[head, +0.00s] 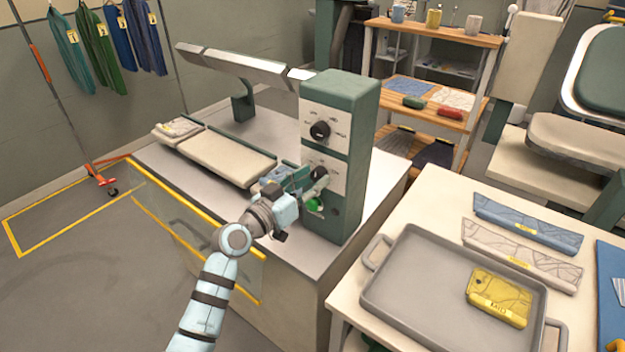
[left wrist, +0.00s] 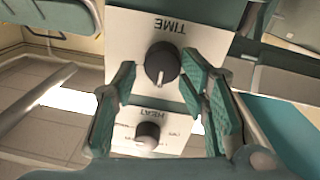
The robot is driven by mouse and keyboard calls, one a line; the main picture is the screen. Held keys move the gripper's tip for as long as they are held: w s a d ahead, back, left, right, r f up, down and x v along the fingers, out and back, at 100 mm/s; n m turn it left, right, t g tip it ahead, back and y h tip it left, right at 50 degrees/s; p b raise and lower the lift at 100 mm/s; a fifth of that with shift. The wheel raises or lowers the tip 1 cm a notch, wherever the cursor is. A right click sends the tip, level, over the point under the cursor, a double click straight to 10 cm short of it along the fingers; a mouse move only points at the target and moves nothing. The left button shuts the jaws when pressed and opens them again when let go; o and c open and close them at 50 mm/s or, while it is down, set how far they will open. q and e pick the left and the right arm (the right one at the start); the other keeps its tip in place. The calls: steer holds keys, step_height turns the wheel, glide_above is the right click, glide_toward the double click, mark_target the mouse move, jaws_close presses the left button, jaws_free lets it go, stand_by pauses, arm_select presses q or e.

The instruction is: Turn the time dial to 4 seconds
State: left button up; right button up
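The time dial is a round black knob on a white plate marked TIME. It shows in the left wrist view (left wrist: 161,63), which is upside down, and on the lower front of the green press housing in the head view (head: 319,173). Its white pointer points toward the HEAT plate; the scale numbers are too small to read. My left gripper (head: 300,182) is at the dial. In the left wrist view its green-padded fingers (left wrist: 163,92) are apart, one to each side of the dial; I cannot tell whether they touch it. My right gripper is not in view.
The heat dial (head: 320,130) is above the time dial on the green housing (head: 350,110). A green button (head: 315,205) is just below the time dial. A grey tray (head: 400,290) with a yellow folded piece (head: 499,298) stands on the right table.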

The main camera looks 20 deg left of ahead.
arm_select(q)
steer(key=shift+w+a+f, duration=0.1)
steer(key=shift+w, duration=0.1)
steer(key=c, duration=0.6)
steer(key=shift+c, duration=0.2)
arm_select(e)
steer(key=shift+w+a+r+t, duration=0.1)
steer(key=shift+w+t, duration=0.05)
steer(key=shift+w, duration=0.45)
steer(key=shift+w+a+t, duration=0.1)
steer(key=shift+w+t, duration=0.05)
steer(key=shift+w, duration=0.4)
arm_select(q)
steer(key=shift+n, duration=0.4)
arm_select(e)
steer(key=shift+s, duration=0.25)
arm_select(q)
steer(key=n, duration=0.8)
steer(key=shift+t+p, duration=0.3)
steer(key=shift+n+p, duration=0.3)
steer(key=shift+n, duration=1.4)
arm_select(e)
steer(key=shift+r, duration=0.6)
